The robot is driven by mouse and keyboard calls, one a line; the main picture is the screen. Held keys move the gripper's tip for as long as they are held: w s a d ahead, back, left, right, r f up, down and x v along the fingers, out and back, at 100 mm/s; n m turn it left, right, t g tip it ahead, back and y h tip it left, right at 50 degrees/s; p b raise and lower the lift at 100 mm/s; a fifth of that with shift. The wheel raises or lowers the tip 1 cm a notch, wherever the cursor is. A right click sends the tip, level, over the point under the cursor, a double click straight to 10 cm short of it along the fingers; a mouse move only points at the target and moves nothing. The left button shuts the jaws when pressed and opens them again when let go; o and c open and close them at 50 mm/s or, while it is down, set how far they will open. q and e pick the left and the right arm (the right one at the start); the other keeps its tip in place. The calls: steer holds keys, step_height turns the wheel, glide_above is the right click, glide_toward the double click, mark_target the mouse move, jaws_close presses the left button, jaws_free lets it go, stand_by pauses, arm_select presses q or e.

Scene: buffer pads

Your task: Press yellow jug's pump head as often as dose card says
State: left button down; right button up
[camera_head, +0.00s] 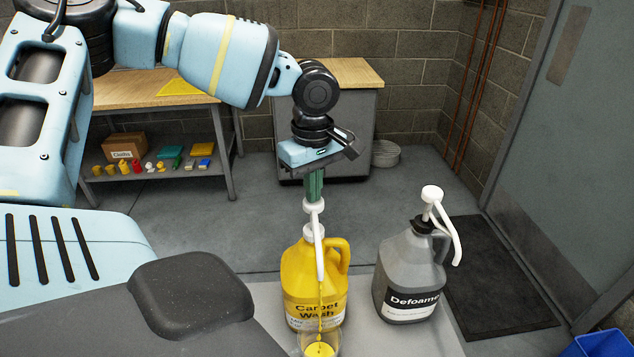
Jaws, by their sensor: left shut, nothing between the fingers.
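The yellow jug (333,262), labelled "Carpet Wash", stands upright on a grey surface (405,343). Its white pump head (315,206) is on top, with a long spout hanging down the front. My left gripper (314,197) points straight down with its fingers shut and empty. Its fingertips appear to touch the top of the pump head. A thin yellow stream runs below the spout into a clear cup (336,346), which holds some yellow liquid. I see no dose card. My right gripper is not in view.
A grey jug (394,268) labelled "Defoamer", with its own white pump (432,193), stands to the right of the yellow jug. A workbench (140,90) with a shelf of small goods stands behind. A dark mat (500,290) and a blue bin (603,344) are at right.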

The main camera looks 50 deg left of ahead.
arm_select(q)
steer(key=shift+f+b, duration=0.3)
steer(key=shift+f, duration=1.1)
steer(key=shift+r, duration=0.1)
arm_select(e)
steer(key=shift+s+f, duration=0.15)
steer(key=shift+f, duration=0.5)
arm_select(q)
steer(key=shift+r, duration=0.75)
steer(key=shift+r+p, duration=0.75)
steer(key=shift+r, duration=0.7)
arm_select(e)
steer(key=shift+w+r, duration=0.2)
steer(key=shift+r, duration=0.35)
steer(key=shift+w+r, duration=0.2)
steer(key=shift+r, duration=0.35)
arm_select(q)
steer(key=shift+f, duration=0.15)
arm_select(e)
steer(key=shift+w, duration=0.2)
